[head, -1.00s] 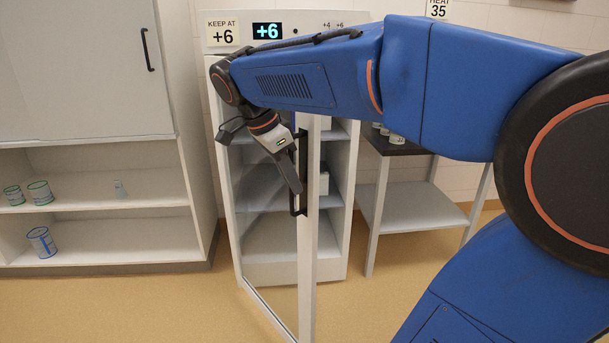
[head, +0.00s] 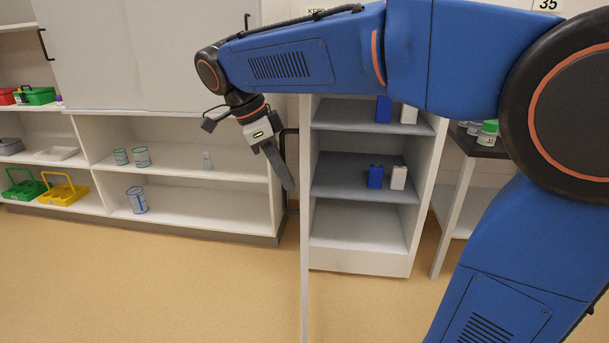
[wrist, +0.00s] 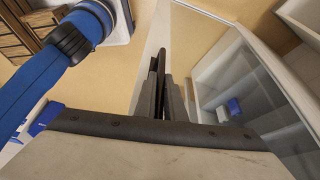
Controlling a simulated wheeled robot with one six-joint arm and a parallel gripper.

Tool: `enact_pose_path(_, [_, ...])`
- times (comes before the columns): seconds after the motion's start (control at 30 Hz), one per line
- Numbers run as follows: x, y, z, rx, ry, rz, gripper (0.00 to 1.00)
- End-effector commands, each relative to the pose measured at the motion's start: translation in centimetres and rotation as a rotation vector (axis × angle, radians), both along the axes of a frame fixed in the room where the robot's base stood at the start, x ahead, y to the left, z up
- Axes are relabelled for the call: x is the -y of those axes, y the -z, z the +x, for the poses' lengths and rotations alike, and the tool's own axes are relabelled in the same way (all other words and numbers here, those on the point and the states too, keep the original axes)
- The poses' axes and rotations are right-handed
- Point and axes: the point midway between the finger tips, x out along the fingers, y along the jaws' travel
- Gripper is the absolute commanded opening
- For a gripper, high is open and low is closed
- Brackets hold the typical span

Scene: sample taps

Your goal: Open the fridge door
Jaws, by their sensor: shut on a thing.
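The fridge door (head: 305,220) stands swung out from the fridge (head: 360,258) and shows nearly edge-on in the head view. Its black bar handle (head: 292,205) is on the door's left side. My gripper (head: 286,182) is at the handle; in the wrist view its fingers (wrist: 163,98) are shut on the dark handle bar (wrist: 158,70). The fridge inside is open to view, with blue boxes (head: 375,176) and white boxes (head: 398,177) on its shelves. My arm covers the fridge top.
A low shelf unit (head: 200,222) with cups (head: 137,199) stands to the left, and carriers (head: 63,192) stand farther left. A dark-topped table (head: 470,142) with jars is right of the fridge. The floor (head: 150,285) in front is clear.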

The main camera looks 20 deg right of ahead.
Motion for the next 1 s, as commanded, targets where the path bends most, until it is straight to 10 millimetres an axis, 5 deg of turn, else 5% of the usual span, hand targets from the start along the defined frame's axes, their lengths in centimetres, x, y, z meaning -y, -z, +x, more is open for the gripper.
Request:
enact_pose_path(0.63, [-1.32,0.03,0.6,-0.003,0.0,0.002,0.0])
enact_pose_path(0.7, [-1.31,0.02,0.61,-0.002,0.0,0.001,0.26])
enact_pose_path(1.0, [-1.26,-0.02,0.65,-0.001,0.0,0.001,0.28])
